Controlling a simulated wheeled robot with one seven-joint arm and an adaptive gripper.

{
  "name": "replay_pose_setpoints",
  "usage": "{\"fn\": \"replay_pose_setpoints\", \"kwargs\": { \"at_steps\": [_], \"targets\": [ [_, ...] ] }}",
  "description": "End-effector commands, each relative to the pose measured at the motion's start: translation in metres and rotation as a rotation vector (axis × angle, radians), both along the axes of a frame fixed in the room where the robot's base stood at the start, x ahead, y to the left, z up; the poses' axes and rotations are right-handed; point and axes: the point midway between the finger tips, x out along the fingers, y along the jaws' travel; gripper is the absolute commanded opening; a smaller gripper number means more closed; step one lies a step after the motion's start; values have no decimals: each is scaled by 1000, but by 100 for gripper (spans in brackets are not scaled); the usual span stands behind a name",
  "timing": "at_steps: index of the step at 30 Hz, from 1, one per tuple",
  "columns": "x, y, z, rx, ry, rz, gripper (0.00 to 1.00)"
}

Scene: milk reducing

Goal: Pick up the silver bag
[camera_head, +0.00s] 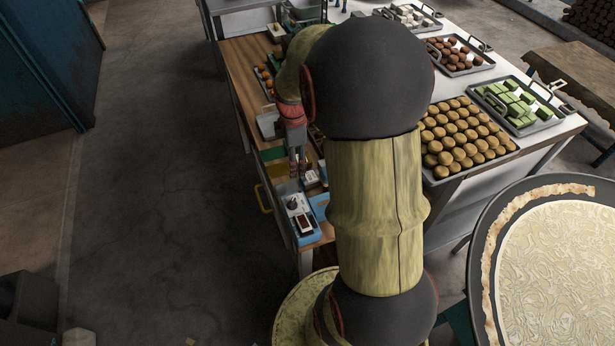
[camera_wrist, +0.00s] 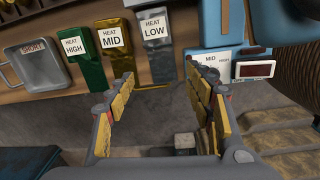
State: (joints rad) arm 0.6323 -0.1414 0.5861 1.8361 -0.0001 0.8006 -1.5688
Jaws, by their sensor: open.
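The silver bag (camera_wrist: 154,52) is in the wrist view, upper middle, with a white label reading "HEAT LOW". It lies on the wooden table at the end of a row, right of the gold "HEAT MID" bag (camera_wrist: 115,60) and the green "HEAT HIGH" bag (camera_wrist: 80,68). My gripper (camera_wrist: 160,76) is open and empty, its two fingers apart below the silver bag in the picture. In the head view my gripper (camera_head: 297,168) hangs over the table's left edge; the bags there are small and partly hidden by my arm.
A blue control device (camera_wrist: 208,65) with a dial and red display stands right of the silver bag. A metal scoop or tray marked "SHORT" (camera_wrist: 32,66) is at left. Trays of brown rounds (camera_head: 465,140) and green blocks (camera_head: 522,104) stand behind my arm.

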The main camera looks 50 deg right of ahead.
Motion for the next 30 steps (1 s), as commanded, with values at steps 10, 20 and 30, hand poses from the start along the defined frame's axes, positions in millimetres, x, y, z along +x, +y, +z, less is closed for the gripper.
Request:
{"fn": "replay_pose_setpoints", "kwargs": {
  "at_steps": [10,20,30],
  "targets": [
    [-16,-42,-53,35,53,144,53],
    [-16,-43,-81,34,52,144,53],
    [-15,-47,-121,32,51,144,53]
  ]
}}
